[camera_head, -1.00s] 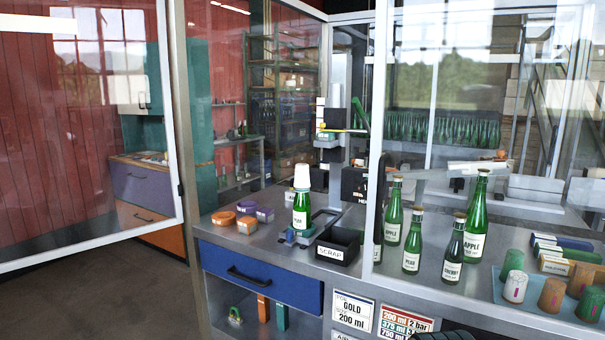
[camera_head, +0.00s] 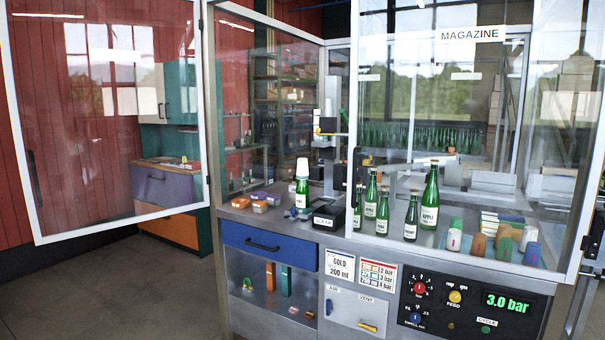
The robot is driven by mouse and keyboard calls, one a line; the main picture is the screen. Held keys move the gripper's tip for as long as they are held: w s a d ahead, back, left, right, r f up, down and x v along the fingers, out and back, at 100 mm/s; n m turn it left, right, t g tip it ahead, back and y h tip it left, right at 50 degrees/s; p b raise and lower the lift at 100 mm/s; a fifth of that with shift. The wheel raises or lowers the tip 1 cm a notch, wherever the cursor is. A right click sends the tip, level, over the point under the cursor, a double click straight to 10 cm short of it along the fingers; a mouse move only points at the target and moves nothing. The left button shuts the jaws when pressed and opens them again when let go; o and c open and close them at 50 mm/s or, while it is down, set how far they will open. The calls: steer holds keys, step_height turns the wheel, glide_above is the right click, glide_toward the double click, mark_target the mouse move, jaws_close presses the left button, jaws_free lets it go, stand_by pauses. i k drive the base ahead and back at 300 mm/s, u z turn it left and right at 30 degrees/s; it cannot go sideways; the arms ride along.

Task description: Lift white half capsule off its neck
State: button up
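The white half capsule (camera_head: 302,168) sits upright on the neck of a green bottle (camera_head: 302,194) with a white label. It covers the bottle's top, so the neck beneath it is hidden. The bottle stands upright at the left part of the metal bench, by a small blue holder (camera_head: 292,213). A black box marked SCRAP (camera_head: 323,221) is just to its right. My gripper is not recognisable in this view.
A glass door (camera_head: 110,120) stands open at the left. Several green bottles, including a tall APPLE one (camera_head: 429,208), stand on the bench. Orange and purple tubs (camera_head: 260,205) are left of the capped bottle.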

mark_target(302, 173)
steer(key=u, duration=0.6)
steer(key=i, duration=0.9)
steer(key=u, duration=0.8)
steer(key=i, duration=1.5)
steer(key=z, duration=0.75)
steer(key=i, duration=0.9)
steer(key=z, duration=0.9)
